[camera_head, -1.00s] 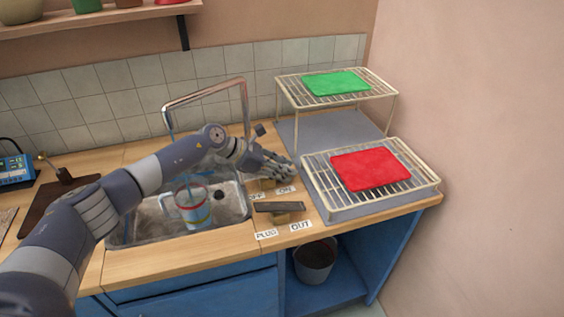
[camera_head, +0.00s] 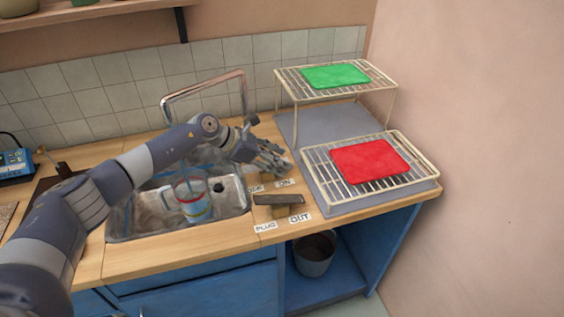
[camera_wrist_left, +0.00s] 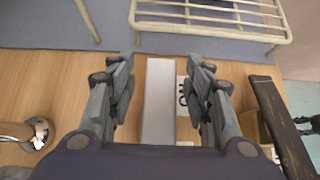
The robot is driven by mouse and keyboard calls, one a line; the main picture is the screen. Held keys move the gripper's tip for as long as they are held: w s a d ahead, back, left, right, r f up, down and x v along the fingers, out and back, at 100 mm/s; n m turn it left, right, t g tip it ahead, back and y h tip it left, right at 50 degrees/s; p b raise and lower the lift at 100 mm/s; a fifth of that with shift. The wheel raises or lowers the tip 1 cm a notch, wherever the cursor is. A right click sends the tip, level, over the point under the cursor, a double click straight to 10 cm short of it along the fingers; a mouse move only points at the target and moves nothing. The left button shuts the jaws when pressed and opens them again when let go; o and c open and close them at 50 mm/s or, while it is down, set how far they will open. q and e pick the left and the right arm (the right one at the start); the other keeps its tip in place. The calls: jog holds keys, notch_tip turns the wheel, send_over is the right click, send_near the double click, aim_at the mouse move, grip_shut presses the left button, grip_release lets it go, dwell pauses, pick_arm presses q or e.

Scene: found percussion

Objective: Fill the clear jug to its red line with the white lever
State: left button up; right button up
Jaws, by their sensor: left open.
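The clear jug (camera_head: 194,203) stands upright in the sink, with a handle on its left and coloured bands. A thin bluish stream seems to fall into it. Its water level against the red line is too small to tell. My left gripper (camera_head: 277,164) is over the counter right of the sink, by the OFF and ON labels. In the left wrist view the white lever (camera_wrist_left: 158,100) lies between the open, spread fingers of my left gripper (camera_wrist_left: 160,82), with gaps on both sides. In the head view the gripper hides the lever.
A dark lever (camera_head: 279,199) with PLUG and OUT labels sits nearer the counter's front; it is close right of the gripper in the left wrist view (camera_wrist_left: 283,130). Wire racks with a red mat (camera_head: 370,165) and a green mat (camera_head: 336,76) stand to the right. The tap (camera_head: 205,84) arches behind my arm.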

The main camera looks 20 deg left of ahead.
aim_at(251, 168)
pick_arm(q)
jog(key=v, duration=1)
dwell(4.6)
